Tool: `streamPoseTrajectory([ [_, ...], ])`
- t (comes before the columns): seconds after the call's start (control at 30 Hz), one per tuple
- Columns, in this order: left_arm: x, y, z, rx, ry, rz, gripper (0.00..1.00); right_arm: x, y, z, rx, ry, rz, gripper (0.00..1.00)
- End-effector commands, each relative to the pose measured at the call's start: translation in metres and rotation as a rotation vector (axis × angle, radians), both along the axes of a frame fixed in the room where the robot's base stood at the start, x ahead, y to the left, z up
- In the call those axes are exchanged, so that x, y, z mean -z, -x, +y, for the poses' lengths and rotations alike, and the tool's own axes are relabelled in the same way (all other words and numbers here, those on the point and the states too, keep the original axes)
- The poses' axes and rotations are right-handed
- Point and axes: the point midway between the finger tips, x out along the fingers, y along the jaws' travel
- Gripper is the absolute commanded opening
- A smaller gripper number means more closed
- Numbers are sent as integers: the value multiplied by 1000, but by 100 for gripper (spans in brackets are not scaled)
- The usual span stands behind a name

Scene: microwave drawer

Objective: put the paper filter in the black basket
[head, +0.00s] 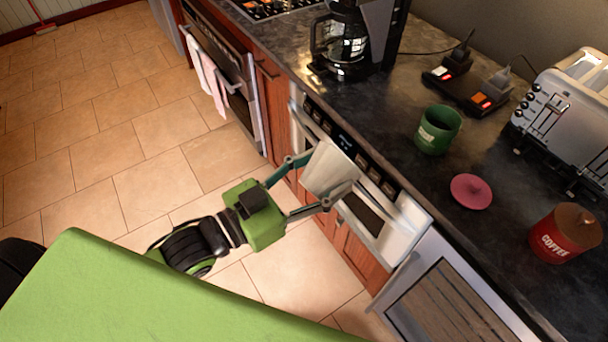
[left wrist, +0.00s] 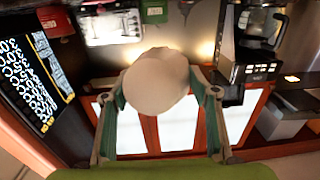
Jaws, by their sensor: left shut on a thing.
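The white paper filter (head: 330,168) is held up in front of the drawer-type microwave, below counter height. My left gripper (head: 318,182) is shut on it, one finger on each side. In the left wrist view the filter (left wrist: 156,80) shows as a pale round shape between the two fingers. A black coffee maker (head: 378,30) with a glass carafe (head: 340,45) stands at the back of the counter, apart from the filter. It also shows in the left wrist view (left wrist: 232,60). I cannot make out a separate black basket. My right gripper is not in view.
The dark counter (head: 385,105) holds a green mug (head: 437,130), a pink lid (head: 471,191), a red coffee canister (head: 565,233), a toaster (head: 575,105) and a black power strip (head: 470,90). The microwave front (head: 405,225) is close beside my left gripper. The tiled floor (head: 100,140) is open at left.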

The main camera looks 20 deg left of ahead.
Motion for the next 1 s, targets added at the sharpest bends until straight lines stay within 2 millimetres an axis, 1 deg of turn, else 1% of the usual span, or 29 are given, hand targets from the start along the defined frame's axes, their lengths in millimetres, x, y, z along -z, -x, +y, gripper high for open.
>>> streamPoseTrajectory([
  [0.1,-3,-6,-10,72,-6,-3,47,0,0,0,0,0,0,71],
  [0.4,-11,-16,-32,209,-4,-6,47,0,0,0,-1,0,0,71],
  [0.57,-12,-21,-39,265,-9,-2,47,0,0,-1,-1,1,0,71],
  [0.7,-15,-23,-49,312,-2,-6,47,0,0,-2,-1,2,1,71],
  [0.93,-17,-29,-56,373,-8,-1,47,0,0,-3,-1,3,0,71],
  [1.0,-19,-30,-61,393,-4,-6,47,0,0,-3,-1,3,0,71],
])
